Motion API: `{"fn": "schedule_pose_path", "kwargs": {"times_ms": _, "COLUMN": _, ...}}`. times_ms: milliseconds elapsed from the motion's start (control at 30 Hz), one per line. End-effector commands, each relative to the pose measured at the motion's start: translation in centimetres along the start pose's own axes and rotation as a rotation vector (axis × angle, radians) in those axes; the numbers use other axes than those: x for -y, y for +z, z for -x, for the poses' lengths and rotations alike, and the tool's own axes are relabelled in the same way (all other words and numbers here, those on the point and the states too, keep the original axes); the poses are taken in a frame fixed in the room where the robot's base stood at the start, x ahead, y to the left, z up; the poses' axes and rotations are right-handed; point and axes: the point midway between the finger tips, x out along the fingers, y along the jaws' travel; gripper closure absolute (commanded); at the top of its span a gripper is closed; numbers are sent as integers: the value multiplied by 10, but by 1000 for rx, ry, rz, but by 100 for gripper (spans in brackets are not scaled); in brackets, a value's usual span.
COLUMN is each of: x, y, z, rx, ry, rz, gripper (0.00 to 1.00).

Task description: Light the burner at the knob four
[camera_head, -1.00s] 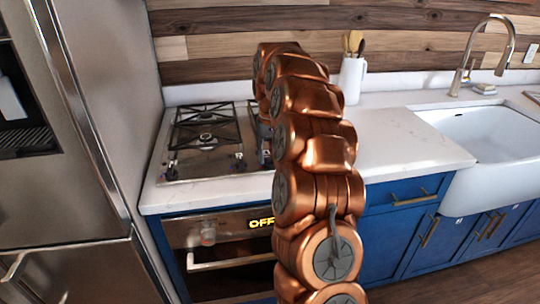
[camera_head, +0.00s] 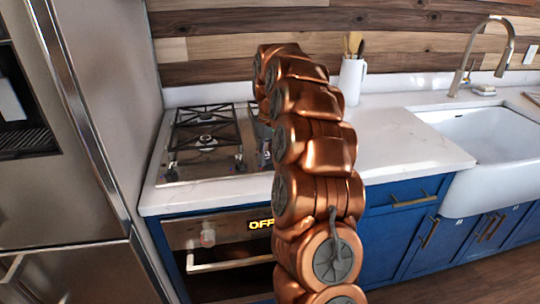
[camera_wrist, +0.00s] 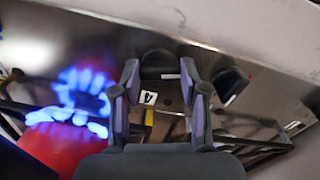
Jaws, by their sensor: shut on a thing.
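In the wrist view, a dark knob (camera_wrist: 158,66) with a white mark stands on the steel cooktop (camera_wrist: 228,55), beside a small label reading 4 (camera_wrist: 148,98). My gripper (camera_wrist: 160,78) is shut on this knob, one finger on each side. Blue flames (camera_wrist: 82,92) burn at the left of the wrist view, with a red area below them. In the head view, my arm hides the gripper, the knob and the right part of the cooktop (camera_head: 225,160).
Another dark knob (camera_wrist: 230,82) stands just right of my gripper, close to the finger. Black grates (camera_head: 205,117) cover the cooktop. An oven (camera_head: 228,262) with an OFF display sits below. A white utensil holder (camera_head: 351,82) stands on the counter (camera_head: 405,150).

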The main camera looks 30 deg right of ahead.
Motion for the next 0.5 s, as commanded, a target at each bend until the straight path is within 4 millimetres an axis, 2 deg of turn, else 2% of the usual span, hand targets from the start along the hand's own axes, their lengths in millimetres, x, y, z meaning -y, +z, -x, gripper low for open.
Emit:
{"fn": "schedule_pose_path", "kwargs": {"times_ms": 33, "x": 0, "y": -1, "z": 1, "rx": -5, "ry": 1, "rz": 0, "gripper": 91}}
{"fn": "schedule_pose_path", "kwargs": {"times_ms": 67, "x": 0, "y": -1, "z": 1, "rx": -5, "ry": 1, "rz": 0, "gripper": 54}}
{"fn": "schedule_pose_path", "kwargs": {"times_ms": 100, "x": 0, "y": -1, "z": 1, "rx": -4, "ry": 1, "rz": 0, "gripper": 50}}
{"fn": "schedule_pose_path", "kwargs": {"times_ms": 300, "x": 0, "y": -1, "z": 1, "rx": -2, "ry": 1, "rz": 0, "gripper": 31}}
{"fn": "schedule_pose_path", "kwargs": {"times_ms": 500, "x": 0, "y": 0, "z": 0, "rx": -1, "ry": 0, "rz": -1, "gripper": 31}}
